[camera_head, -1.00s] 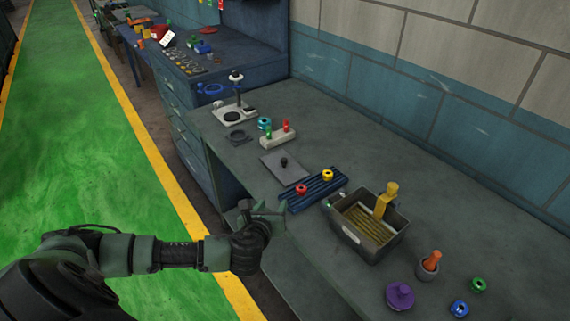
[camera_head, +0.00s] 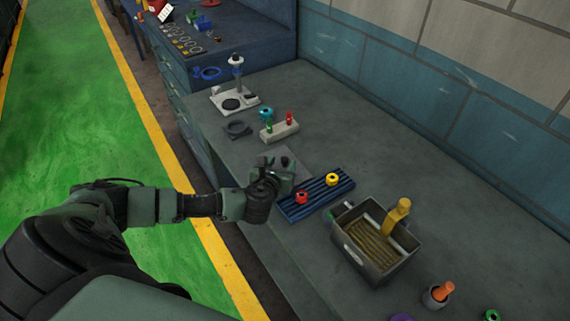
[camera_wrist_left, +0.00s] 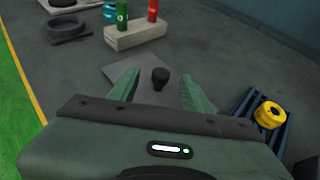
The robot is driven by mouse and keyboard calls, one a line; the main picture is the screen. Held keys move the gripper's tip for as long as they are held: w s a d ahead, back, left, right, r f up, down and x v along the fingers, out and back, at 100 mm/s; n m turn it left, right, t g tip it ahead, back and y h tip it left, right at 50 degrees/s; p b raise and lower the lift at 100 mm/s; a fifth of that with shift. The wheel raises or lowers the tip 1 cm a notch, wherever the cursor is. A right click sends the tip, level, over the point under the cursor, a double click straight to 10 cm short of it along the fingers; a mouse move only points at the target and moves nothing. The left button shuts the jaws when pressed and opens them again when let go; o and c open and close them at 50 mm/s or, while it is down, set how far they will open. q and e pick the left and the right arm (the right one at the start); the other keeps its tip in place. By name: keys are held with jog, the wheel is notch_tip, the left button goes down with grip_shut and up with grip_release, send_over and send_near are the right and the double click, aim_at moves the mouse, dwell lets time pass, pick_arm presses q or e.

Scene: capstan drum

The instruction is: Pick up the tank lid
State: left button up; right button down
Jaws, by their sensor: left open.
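The tank lid is a flat grey plate with a dark round knob. In the left wrist view the plate (camera_wrist_left: 120,70) lies on the bench and the knob (camera_wrist_left: 160,77) stands between my finger tips, a little beyond them. In the head view the knob (camera_head: 285,161) shows just behind my left gripper (camera_head: 277,170), which hides most of the plate. My left gripper also shows in the left wrist view (camera_wrist_left: 158,90), open and empty. The open grey tank (camera_head: 358,262) stands farther right, with a yellow-handled tool in it. My right gripper is not in view.
A blue ribbed rack (camera_head: 318,196) with a red and a yellow ring lies right beside the lid. A pale block (camera_head: 279,132) with a green and a red peg stands behind it. A dark ring (camera_head: 237,129) and a post stand farther back. The bench's rear right is clear.

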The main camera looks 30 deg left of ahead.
aim_at(284, 160)
pick_arm(q)
jog(key=x, duration=0.3)
jog(key=shift+w+f, duration=0.15)
jog(key=shift+w, duration=0.2)
grip_shut()
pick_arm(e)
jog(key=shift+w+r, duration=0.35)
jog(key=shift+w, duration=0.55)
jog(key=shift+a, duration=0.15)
